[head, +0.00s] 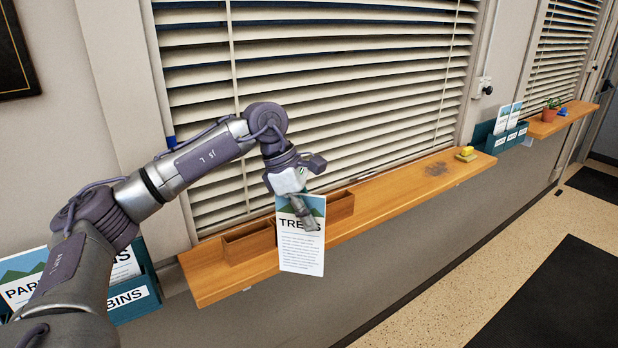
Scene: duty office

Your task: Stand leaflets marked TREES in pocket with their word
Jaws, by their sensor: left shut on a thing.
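My left gripper (304,222) is shut on a leaflet marked TREES (302,255). The leaflet is white with a green and blue picture at its top, and it hangs upright in front of the wooden shelf, its lower part below the shelf's front edge. A wooden box with compartments (250,245) sits on the shelf behind it, partly hidden by the leaflet and gripper. A teal rack (135,305) at the lower left has a BINS label and holds leaflets, one starting PAR (22,285); my arm covers part of it. A second teal rack (508,138) holds leaflets at the right; its labels are too small to read.
The wooden shelf (395,205) runs under the blinds and is mostly bare to the right of the box. A yellow object (466,153) and a dark smudge (437,169) are on it. A farther shelf (562,120) holds a potted plant (551,110).

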